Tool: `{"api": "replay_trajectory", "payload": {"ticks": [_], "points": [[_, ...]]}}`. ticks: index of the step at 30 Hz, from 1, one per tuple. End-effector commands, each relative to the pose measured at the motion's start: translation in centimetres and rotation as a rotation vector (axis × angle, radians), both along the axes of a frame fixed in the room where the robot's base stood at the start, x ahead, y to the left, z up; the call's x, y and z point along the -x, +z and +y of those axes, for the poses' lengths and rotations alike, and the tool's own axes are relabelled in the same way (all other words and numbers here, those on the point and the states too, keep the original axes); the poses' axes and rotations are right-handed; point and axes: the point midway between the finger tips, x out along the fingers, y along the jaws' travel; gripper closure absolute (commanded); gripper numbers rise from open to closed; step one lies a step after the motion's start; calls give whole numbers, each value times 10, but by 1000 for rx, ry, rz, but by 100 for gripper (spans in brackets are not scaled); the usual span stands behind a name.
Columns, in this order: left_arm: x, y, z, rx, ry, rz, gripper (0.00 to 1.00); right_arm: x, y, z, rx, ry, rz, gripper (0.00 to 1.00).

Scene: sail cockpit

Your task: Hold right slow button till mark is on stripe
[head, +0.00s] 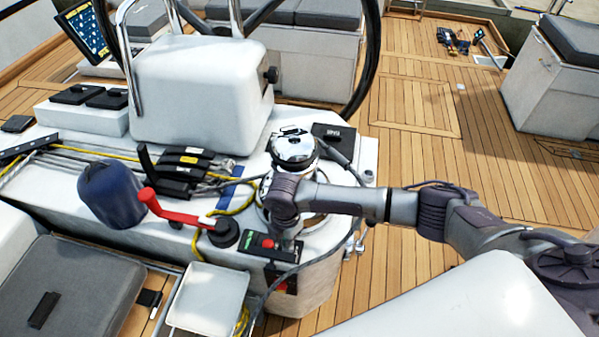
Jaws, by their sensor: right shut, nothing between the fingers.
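A small black switch panel (262,246) with a green part and a red part sits on the white deck beside the chrome winch (295,150). My right gripper (287,240) points down at the right edge of this panel. It is shut and empty. Its fingertips are small here, and I cannot tell whether they touch a button. A yellow rope (238,207) runs over the deck towards the winch. A blue stripe (229,187) lies on the deck beside the rope clutches. I cannot make out a mark on the rope. My left gripper is not in view.
A red-handled crank (175,208) and a blue covered winch (111,193) stand left of the panel. Black rope clutches (184,168) lie behind them. A white pedestal with a wheel stands at the back. The teak floor at right is mostly clear.

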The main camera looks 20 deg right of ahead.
Motion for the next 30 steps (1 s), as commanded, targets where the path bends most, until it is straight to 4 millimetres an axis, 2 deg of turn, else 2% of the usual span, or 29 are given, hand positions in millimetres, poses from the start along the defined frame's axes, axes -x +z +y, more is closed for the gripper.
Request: {"api": "replay_trajectory", "payload": {"ticks": [27,30], "points": [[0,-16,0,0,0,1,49,0,-26,0,0,0,1,100],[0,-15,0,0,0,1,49,0,-24,0,0,0,0,100]]}}
